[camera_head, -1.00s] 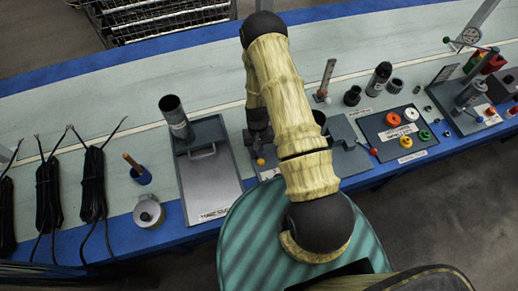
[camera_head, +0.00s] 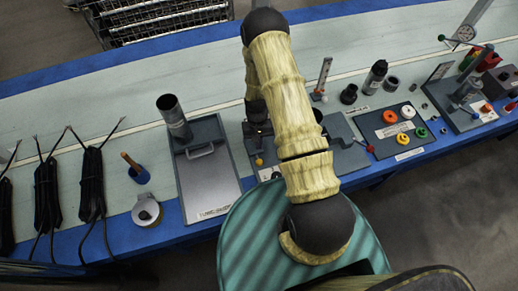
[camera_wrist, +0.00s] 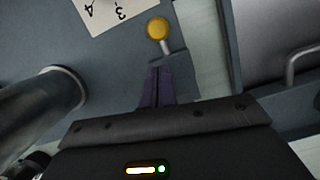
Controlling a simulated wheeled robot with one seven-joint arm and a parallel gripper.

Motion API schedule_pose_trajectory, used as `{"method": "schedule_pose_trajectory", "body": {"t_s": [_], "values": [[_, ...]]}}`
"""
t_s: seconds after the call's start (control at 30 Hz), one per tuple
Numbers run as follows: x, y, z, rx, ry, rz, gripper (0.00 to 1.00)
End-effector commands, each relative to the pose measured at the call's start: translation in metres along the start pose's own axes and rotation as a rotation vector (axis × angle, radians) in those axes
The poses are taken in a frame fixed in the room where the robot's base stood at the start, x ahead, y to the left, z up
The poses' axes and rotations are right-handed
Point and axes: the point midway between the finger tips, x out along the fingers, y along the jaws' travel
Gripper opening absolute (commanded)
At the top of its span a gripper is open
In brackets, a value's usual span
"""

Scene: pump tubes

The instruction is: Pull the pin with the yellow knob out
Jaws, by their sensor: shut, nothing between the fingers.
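The yellow knob (camera_wrist: 157,28) of the pin shows in the wrist view just beyond my fingertips, with a short grey shaft running from it into a grey block (camera_wrist: 183,72). In the head view the yellow knob (camera_head: 259,161) is a small dot left of my arm, at the front of the pump station. My gripper (camera_wrist: 156,70) is shut and empty. Its dark fingers point toward the knob and appear apart from it, beside the grey block.
A grey tray (camera_head: 228,190) with a handle and an upright dark cylinder (camera_head: 175,117) stand to the left. A wide grey cylinder (camera_wrist: 40,105) is close on the left in the wrist view. A board with coloured rings (camera_head: 387,117) lies to the right.

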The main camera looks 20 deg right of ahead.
Motion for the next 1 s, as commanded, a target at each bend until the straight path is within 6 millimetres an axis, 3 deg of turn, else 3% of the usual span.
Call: {"method": "schedule_pose_trajectory", "body": {"t_s": [0.53,0.7,1.0], "values": [[-0.091,0.004,-0.001,0.01,0.003,-0.003,0.0],[-0.1,0.002,0.0,0.005,0.001,-0.001,0.0],[-0.099,0.0,0.0,-0.007,0.0,0.0,0.0]]}}
